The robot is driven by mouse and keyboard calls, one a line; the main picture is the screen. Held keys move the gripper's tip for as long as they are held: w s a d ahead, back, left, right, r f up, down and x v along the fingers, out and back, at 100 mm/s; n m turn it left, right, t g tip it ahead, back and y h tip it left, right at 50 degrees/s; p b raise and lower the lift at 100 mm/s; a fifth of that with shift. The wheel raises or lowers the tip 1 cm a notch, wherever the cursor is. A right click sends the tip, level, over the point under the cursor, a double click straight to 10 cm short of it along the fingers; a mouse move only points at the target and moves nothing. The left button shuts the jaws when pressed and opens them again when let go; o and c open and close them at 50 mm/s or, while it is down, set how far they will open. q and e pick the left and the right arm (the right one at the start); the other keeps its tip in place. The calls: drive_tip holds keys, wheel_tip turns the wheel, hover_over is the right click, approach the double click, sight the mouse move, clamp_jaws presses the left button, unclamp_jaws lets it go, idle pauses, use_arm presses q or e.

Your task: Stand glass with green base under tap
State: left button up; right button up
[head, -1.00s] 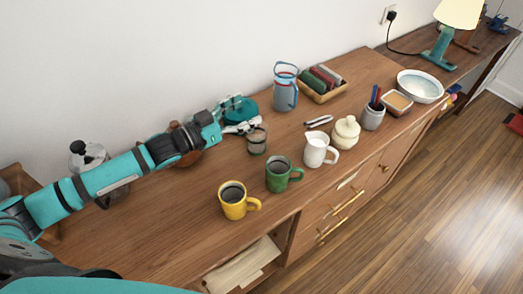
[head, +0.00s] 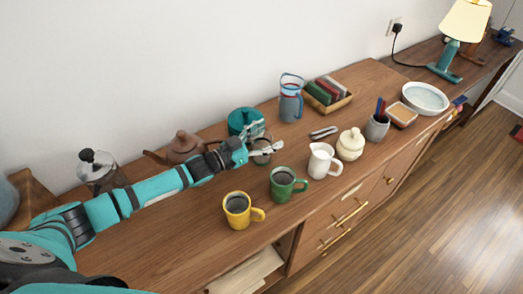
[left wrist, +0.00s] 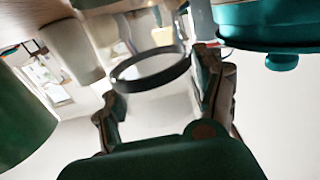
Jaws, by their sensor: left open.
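The small clear glass (head: 262,158) stands on the wooden sideboard behind the green mug, partly hidden by my left gripper (head: 264,149). Its base colour is hard to make out. In the left wrist view, a dark ring of the glass (left wrist: 150,72) lies between the spread fingers of my left gripper (left wrist: 160,92). The gripper is open around the glass, and I cannot tell whether a finger touches it. A clear jug-like vessel with blue parts (head: 291,100) stands behind it to the right. No tap can be made out. My right gripper is out of view.
A teal round container (head: 243,121) stands close behind the gripper. A brown teapot (head: 183,147) and moka pot (head: 98,168) are behind my left arm. Yellow mug (head: 237,210), green mug (head: 284,185) and white pitcher (head: 321,161) line the front. Bare wood lies between the glass and the jug.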

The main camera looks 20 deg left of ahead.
use_arm(q)
drive_tip(key=shift+x, duration=1.2)
drive_tip(key=shift+a, duration=0.1)
clamp_jaws()
